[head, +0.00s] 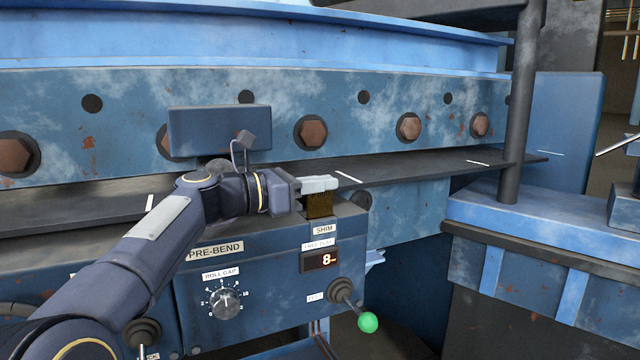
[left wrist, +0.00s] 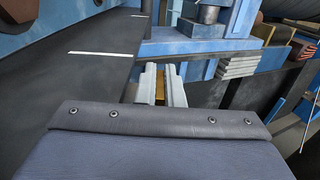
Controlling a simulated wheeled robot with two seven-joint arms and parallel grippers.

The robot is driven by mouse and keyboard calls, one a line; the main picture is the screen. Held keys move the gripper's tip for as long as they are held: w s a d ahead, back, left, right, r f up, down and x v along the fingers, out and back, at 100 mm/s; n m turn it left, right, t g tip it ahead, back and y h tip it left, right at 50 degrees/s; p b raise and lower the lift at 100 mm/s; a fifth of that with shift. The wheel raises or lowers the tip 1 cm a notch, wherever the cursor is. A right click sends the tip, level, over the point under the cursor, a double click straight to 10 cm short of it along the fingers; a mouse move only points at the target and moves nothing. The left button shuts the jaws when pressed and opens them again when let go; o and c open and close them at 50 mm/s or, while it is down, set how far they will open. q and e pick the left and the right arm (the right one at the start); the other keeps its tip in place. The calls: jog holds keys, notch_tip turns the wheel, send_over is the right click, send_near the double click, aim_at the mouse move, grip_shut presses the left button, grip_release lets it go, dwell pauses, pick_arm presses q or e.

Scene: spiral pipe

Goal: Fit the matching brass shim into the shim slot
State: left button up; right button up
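My left gripper (head: 322,184) reaches in from the left in the head view, over the top of the blue control box. Its pale fingers are closed on a brass shim (head: 320,206), which hangs below them as a dark golden plate. In the left wrist view the shim (left wrist: 160,86) shows as a thin golden strip between the two fingers. The shim's lower edge is at the box top, just above the SHIM label (head: 324,230). The shim slot itself is hidden, and I cannot tell whether the shim is inside it. My right gripper is not in view.
The control box (head: 258,262) carries a roll gap knob (head: 225,303), a small display (head: 321,260) reading 8 and a green-knobbed lever (head: 368,322). A dark metal plate (head: 420,167) runs behind the gripper. A blue ledge (head: 560,215) stands at the right.

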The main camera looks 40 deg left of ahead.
pick_arm(q)
jog(key=o, duration=0.5)
jog(key=shift+f, duration=0.1)
jog(key=shift+s+a+f, duration=0.1)
jog(key=shift+s+a, duration=0.15)
jog(key=shift+s, duration=0.2)
jog(key=b+v, duration=0.2)
jog(key=v, duration=0.4)
jog(key=shift+s+a, duration=0.1)
jog(key=shift+s, duration=0.25)
jog(key=shift+s, duration=0.1)
